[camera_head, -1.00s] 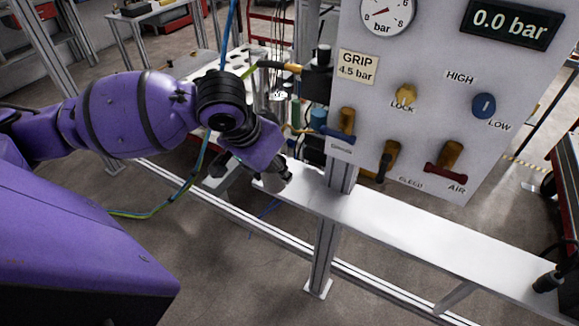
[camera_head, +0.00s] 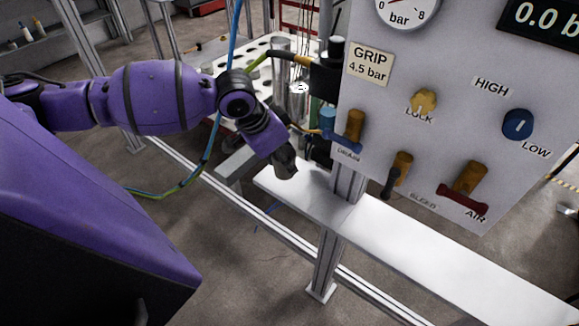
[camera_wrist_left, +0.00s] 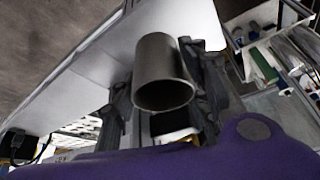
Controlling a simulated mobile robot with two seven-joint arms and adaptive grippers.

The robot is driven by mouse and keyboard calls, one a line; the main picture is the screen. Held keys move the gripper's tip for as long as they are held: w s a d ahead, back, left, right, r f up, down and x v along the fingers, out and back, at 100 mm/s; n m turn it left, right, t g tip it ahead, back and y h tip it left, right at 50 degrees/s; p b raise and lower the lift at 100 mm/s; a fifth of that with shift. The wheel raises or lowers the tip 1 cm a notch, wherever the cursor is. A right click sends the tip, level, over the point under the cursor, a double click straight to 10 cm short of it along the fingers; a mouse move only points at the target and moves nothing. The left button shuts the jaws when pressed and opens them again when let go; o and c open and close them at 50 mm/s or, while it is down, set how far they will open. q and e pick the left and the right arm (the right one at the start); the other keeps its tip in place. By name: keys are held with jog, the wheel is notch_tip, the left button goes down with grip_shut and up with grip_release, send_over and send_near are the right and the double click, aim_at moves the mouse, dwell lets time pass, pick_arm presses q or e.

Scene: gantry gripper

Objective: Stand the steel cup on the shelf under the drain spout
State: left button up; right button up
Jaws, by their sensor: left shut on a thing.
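The steel cup (camera_wrist_left: 160,65) is a plain grey metal cylinder between the two fingers of my left gripper (camera_wrist_left: 162,98) in the left wrist view. The gripper is shut on it. In the head view my left gripper (camera_head: 286,162) points down at the left end of the white shelf (camera_head: 410,250), and the cup cannot be made out there. The shelf (camera_wrist_left: 85,85) lies behind the cup in the wrist view. I cannot tell whether the cup touches it. The drain valve (camera_head: 352,128) is right of and above the gripper; its spout is not clearly visible. My right gripper is out of view.
The white panel (camera_head: 440,130) with gauge, knobs and valves stands over the shelf, close right of my left gripper. A metal post (camera_head: 335,240) carries the shelf. A blue hose (camera_head: 215,125) hangs by my left arm. The shelf is clear to the right.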

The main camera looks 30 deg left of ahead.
pick_arm(q)
jog(key=shift+w+a+f, duration=0.2)
jog(key=shift+w+f, duration=0.45)
jog(key=shift+f, duration=0.1)
jog(key=shift+w+a+f, duration=0.1)
jog(key=shift+w+f, duration=0.25)
jog(key=shift+f, duration=0.1)
notch_tip(320, 180, down, 3)
jog(key=shift+w+f, duration=0.1)
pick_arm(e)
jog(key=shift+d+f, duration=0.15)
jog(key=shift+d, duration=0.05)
pick_arm(q)
jog(key=o, duration=1.2)
jog(key=shift+f, duration=0.1)
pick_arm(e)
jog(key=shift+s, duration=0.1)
